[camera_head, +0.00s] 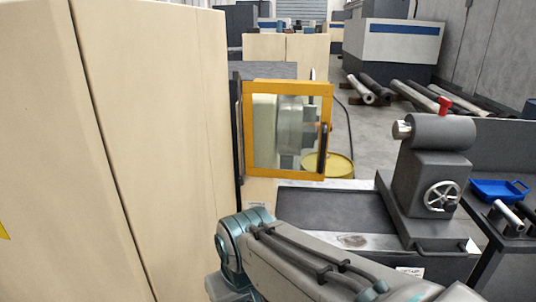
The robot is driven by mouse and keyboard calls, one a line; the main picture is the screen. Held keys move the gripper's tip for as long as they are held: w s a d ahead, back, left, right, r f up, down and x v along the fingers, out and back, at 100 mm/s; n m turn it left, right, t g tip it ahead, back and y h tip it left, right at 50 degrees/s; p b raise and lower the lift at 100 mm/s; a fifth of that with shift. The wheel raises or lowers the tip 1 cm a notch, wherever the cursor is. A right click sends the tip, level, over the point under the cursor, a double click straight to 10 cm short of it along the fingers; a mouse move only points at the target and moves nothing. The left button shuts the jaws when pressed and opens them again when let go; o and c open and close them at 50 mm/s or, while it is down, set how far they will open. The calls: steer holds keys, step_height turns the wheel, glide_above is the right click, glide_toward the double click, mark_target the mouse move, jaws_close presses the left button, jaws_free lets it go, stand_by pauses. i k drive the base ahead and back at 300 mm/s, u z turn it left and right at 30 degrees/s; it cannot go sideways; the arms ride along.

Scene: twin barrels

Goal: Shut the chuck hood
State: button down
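The chuck hood is a yellow-framed panel (288,174) with a clear window, standing upright left of the middle in the head view. A dark upright handle (323,147) is on its right side. Its left edge is beside a dark upright strip at the machine. Through the window I see rounded grey-green shapes; I cannot tell whether they are the chuck. I cannot tell how far the hood is swung. My arm (300,262) crosses the bottom of the view, below the hood and apart from it in the picture. My gripper is not in view.
Tall beige cabinet panels (150,120) fill the left. A grey tailstock (432,165) with a handwheel and red knob stands right of the dark machine bed (335,215). A blue tray (498,190) is at far right. A yellow drum (340,165) stands behind the hood.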

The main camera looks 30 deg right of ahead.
mark_target(323, 88)
steer(key=z, duration=1.55)
steer(key=i, duration=0.2)
steer(key=u, duration=0.35)
